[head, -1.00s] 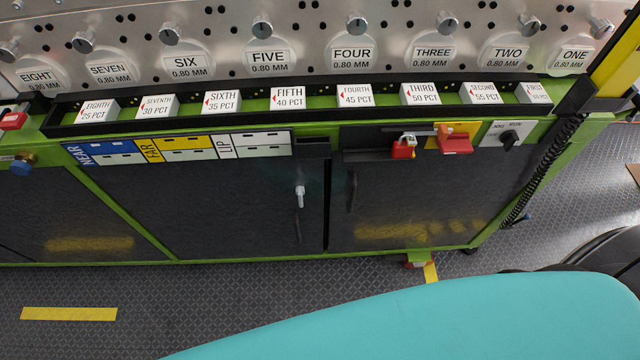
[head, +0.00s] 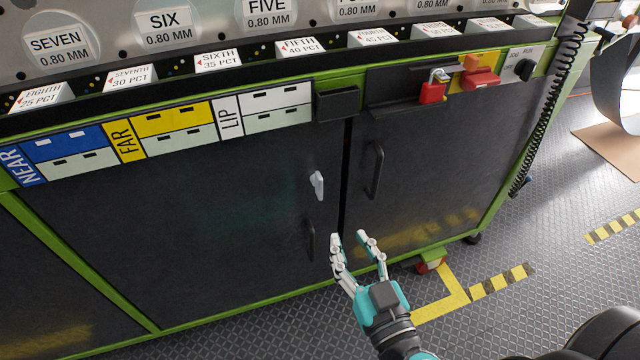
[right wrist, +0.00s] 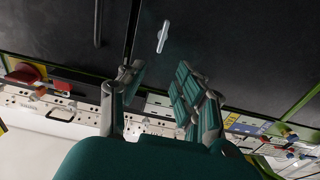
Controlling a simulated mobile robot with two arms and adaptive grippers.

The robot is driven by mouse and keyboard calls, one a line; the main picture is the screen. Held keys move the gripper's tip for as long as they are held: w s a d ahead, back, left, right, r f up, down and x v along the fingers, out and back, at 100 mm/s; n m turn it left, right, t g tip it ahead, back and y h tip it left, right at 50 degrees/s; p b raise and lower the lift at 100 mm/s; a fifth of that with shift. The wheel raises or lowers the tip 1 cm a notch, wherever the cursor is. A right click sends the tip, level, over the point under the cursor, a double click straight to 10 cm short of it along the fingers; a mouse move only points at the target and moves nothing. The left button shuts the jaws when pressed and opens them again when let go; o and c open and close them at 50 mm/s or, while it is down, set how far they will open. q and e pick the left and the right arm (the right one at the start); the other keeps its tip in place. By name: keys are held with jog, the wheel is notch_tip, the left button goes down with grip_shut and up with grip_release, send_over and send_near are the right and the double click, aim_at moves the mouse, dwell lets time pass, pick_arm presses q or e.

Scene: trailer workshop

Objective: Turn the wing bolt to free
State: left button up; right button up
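The wing bolt (head: 317,185) is a small pale metal handle on the dark left cabinet door (head: 210,215), near that door's right edge. It stands nearly upright in the head view, tilted slightly. The wing bolt also shows at the top of the right wrist view (right wrist: 163,36), beyond my fingers. My right gripper (head: 350,241) is open and empty, with a clear gap between its fingers. In the head view its fingertips are below and to the right of the wing bolt, apart from it. My left gripper is not in view.
A dark door handle (head: 309,240) sits below the wing bolt. Another handle (head: 374,170) is on the right door (head: 425,165). Above are a red padlock (head: 432,92), a red switch (head: 480,78) and a black knob (head: 524,69). Patterned floor lies in front.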

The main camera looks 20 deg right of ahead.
jog(key=w, duration=0.2)
jog(key=p, duration=0.3)
send_near(321, 185)
jog(key=w, duration=0.9)
jog(key=shift+w+a, duration=0.1)
jog(key=shift+w, duration=0.25)
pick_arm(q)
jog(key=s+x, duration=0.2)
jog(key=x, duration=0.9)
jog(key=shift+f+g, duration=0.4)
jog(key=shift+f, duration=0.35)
pick_arm(e)
jog(key=shift+w+f, duration=0.15)
jog(key=shift+w, duration=0.65)
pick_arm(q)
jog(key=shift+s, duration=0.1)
pick_arm(e)
grip_shut()
